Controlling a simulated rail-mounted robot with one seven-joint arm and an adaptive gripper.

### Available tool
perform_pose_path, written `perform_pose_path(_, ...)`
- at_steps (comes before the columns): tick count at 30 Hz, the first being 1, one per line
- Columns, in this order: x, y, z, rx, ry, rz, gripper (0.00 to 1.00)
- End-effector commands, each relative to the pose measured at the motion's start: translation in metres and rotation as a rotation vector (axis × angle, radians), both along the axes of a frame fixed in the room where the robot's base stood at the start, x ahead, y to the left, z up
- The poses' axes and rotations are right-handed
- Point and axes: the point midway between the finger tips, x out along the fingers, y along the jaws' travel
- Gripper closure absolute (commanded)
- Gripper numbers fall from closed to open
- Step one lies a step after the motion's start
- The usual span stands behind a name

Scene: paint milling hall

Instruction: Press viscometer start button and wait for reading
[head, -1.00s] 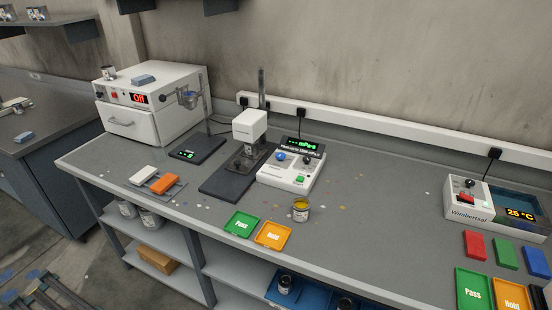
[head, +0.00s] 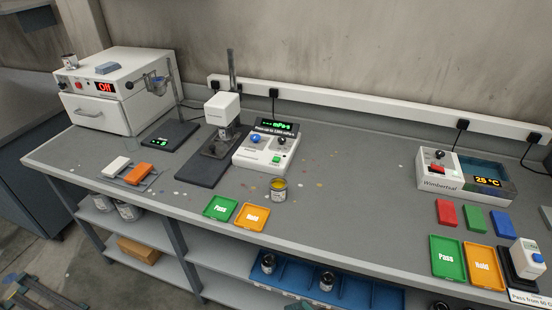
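The viscometer has a white head (head: 222,107) on a dark stand with a dark base plate, left of its white control box (head: 265,150). The box carries a lit green display (head: 277,126), a blue knob (head: 255,138), a black knob (head: 282,141) and a green button (head: 276,159), which looks like the start button. The display shows "mPa·s"; the characters before it are too small to read. My gripper is not in view.
Green Pass (head: 221,208) and orange Hold (head: 252,217) trays lie at the bench's front edge. A white oven (head: 112,88) reading "Off" stands left, with a scale (head: 162,141) beside it. A water bath (head: 462,178) stands right, with colored blocks and more trays before it.

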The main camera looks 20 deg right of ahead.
Motion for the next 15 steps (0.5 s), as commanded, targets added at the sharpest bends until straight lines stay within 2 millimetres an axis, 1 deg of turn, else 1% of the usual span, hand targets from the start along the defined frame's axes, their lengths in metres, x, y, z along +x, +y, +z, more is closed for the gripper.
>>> perform_pose_path(1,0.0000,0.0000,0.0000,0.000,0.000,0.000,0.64)
perform_pose_path(5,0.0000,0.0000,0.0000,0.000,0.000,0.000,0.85)
perform_pose_path(6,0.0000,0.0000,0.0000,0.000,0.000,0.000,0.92)
perform_pose_path(8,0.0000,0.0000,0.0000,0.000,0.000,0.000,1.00)
perform_pose_path(15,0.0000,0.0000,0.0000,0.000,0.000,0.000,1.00)
